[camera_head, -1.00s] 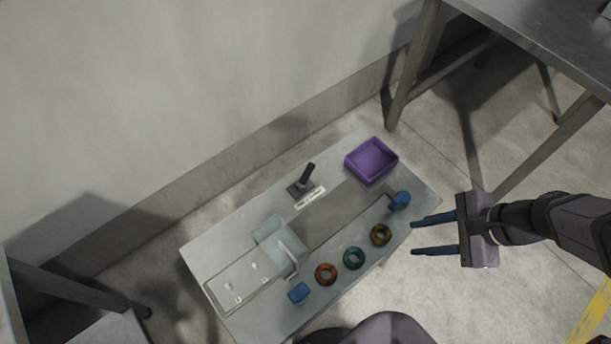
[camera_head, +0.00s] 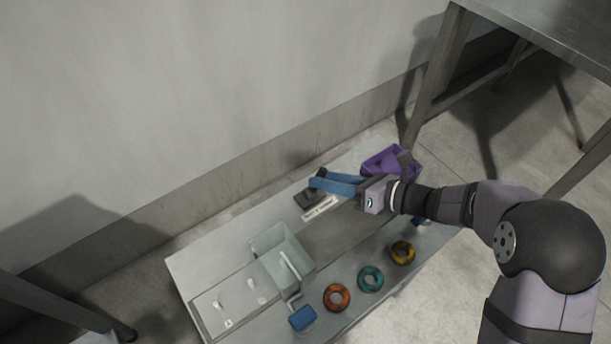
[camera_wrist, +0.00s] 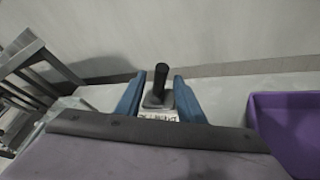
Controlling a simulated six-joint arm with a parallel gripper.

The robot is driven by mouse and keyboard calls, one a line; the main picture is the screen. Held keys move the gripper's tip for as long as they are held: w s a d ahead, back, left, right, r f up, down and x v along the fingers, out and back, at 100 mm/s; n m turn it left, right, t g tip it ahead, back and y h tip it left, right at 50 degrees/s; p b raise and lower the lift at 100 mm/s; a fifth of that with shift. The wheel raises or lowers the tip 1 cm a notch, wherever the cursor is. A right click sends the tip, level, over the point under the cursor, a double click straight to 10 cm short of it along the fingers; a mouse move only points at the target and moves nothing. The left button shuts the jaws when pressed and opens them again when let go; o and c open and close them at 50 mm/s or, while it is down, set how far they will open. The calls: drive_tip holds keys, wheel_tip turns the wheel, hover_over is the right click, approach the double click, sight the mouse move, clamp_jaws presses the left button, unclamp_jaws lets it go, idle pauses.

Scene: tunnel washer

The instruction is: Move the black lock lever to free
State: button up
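The black lock lever stands on a dark base (camera_head: 311,199) at the back edge of the grey table panel, beside a white label (camera_head: 320,209). In the wrist view the black lever (camera_wrist: 161,77) stands upright between the two blue fingers of my gripper (camera_wrist: 158,92), with a visible gap on each side. In the head view my gripper (camera_head: 335,182) reaches in from the right, and its fingers largely hide the lever. The label's wording is too small to read. My gripper is open around the lever.
A purple bin (camera_head: 385,160) stands close behind my gripper; it also shows in the wrist view (camera_wrist: 290,125). A wall rises behind.

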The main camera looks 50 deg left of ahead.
drive_tip(key=shift+x, duration=3.25)
drive_tip(key=shift+f, duration=0.1)
clamp_jaws()
